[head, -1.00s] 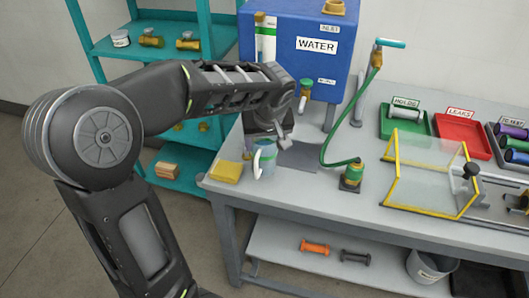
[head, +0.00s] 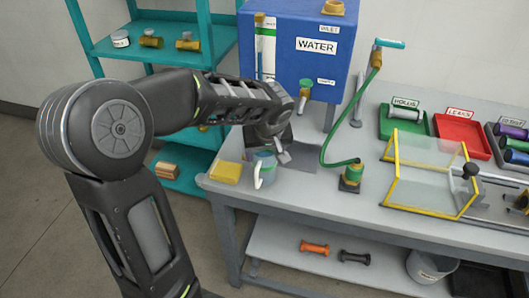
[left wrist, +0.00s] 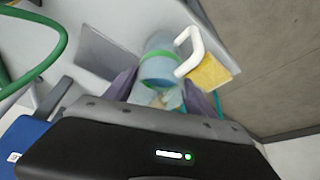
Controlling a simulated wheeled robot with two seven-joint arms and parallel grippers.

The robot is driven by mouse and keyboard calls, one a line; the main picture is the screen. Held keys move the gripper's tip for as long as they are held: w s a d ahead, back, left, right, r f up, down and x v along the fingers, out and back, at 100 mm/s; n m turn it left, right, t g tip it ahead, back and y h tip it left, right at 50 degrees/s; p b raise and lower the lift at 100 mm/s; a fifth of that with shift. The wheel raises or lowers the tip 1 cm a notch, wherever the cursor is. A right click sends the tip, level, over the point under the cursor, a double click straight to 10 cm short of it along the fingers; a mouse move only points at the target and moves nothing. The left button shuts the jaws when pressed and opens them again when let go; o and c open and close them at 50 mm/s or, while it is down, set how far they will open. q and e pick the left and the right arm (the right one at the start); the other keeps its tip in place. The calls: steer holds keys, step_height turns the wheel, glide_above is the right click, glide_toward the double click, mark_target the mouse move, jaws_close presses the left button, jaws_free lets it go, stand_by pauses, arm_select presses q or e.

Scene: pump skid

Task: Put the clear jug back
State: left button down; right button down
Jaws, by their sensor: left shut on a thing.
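The clear jug (head: 267,172) has a bluish body, a green band and a white handle that points left and toward the front in the head view. It is at the front left of the bench, between a yellow sponge and a dark grey pad. My left gripper (head: 275,148) is shut on the jug from behind and above. In the left wrist view the jug (left wrist: 160,60) sits between the two fingers, with its handle on the right. I cannot tell whether its base touches the bench. My right gripper is not in view.
The yellow sponge (head: 225,172) lies close left of the jug. The dark grey pad (head: 302,157) lies to its right. Behind stands the blue water tank (head: 300,60) with a tap (head: 305,90). A green hose (head: 330,140) rises from a fitting (head: 351,175) farther right.

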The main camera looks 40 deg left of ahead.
arm_select(q)
steer(key=shift+c, duration=1.6)
jaws_free()
steer(key=shift+d+r, duration=0.1)
steer(key=shift+r, duration=0.35)
steer(key=v, duration=1.1)
steer(key=shift+s, duration=0.15)
